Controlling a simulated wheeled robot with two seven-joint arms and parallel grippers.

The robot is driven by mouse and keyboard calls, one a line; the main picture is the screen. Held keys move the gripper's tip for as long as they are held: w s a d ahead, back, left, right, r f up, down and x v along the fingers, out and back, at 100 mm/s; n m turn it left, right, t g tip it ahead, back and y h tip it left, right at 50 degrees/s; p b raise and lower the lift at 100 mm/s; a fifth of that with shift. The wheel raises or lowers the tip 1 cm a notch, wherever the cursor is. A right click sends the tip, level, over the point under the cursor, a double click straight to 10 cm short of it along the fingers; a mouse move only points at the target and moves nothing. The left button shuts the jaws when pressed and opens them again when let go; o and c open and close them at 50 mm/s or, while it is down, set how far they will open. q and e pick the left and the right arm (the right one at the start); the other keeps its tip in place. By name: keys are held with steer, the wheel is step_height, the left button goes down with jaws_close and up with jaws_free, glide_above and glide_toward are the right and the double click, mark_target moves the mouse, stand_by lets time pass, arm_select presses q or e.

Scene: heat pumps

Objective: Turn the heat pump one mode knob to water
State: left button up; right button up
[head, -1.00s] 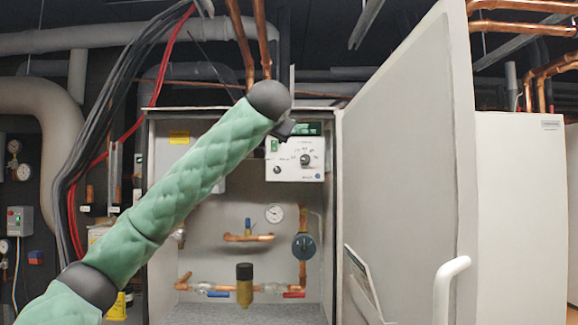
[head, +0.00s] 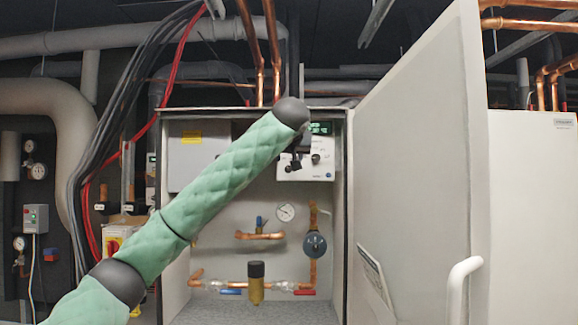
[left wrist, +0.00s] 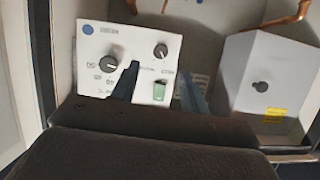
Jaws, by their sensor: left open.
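The white control panel (head: 320,172) sits inside the open cabinet; it also shows upside down in the left wrist view (left wrist: 92,45). A smaller black knob (left wrist: 161,51) is on the same panel. My left gripper (left wrist: 160,78) is open and empty in front of the panel, also in the head view (head: 296,163). One finger is just right of the larger knob in the wrist view. Contact cannot be told. My right gripper is not in view.
The cabinet door (head: 415,150) stands open on the right, with a white handle (head: 463,285). A grey box (head: 185,160) hangs left of the panel. Copper pipes, a gauge (head: 286,212) and a blue pump (head: 315,244) are below it.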

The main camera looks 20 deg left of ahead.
mark_target(288, 169)
arm_select(q)
steer(key=p+x, duration=0.3)
steer(key=x, duration=0.3)
steer(key=shift+w+a+p, duration=0.1)
steer(key=shift+p, duration=0.3)
steer(key=shift+w+a+f, duration=0.1)
steer(key=shift+w+f, duration=0.2)
steer(key=shift+w, duration=0.1)
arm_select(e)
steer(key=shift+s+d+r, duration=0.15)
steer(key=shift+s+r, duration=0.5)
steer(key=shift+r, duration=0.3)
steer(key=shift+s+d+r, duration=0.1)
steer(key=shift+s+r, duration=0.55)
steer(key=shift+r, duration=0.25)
arm_select(q)
steer(key=shift+c, duration=0.5)
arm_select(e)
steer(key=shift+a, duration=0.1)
